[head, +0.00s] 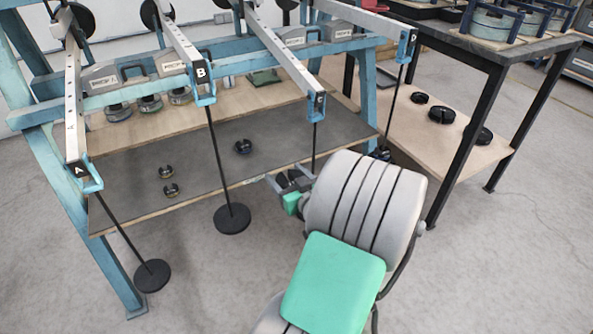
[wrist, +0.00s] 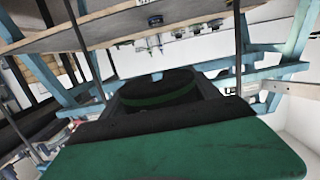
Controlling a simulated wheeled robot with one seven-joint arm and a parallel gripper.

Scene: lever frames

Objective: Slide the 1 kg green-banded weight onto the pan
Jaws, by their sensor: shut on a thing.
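The green-banded weight (wrist: 158,88) is a black disc with a green stripe, seen in the wrist view just beyond my gripper's dark pads and green body. My gripper (head: 291,184) is shut on it at the front right edge of the dark shelf. In the head view the weight is small and mostly hidden by my gripper and arm. Round black pans hang on rods from the levers: one under lever A (head: 152,276) and one under lever B (head: 231,219). The lower end of lever C's rod (head: 315,140) is hidden behind my arm. The task does not name which pan.
Small weights stand on the dark shelf (head: 130,185), including a dark one (head: 243,147). More weights sit on the wooden board behind. The blue frame's post (head: 110,265) stands at left. A side table with a lower shelf (head: 470,155) holds black discs at right. The front floor is open.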

